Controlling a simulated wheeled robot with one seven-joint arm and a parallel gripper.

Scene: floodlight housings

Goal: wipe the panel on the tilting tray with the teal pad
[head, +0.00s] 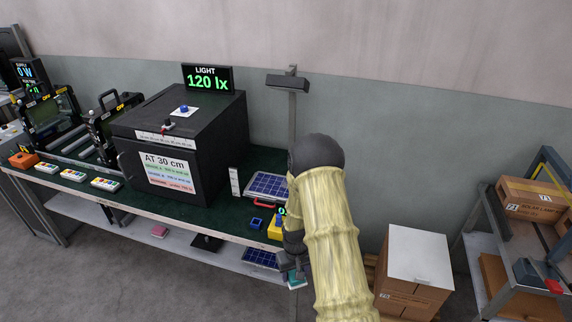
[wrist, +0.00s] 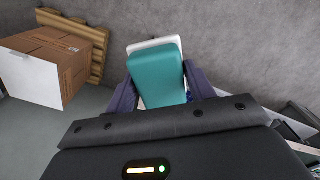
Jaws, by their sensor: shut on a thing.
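The teal pad (wrist: 157,80), with a white layer showing along its far edge, sits between the fingers of my gripper (wrist: 158,92) in the wrist view. My gripper (head: 292,268) is shut on it, and a bit of the pad (head: 297,284) shows in the head view, off the bench's right front end. A blue solar panel (head: 268,184) rests tilted on a stand at the bench's right end, with a red handle (head: 266,205) at its front. My arm hides the panel's right edge. My gripper and the pad are apart from the panel.
A lamp (head: 288,83) on a post stands behind the panel. A black box (head: 216,130) stands to its left, under a display reading 120 lx. A yellow device (head: 274,229) sits near the bench edge. A white-topped carton (head: 420,258) stands right of my arm. Another panel (head: 260,258) lies on the lower shelf.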

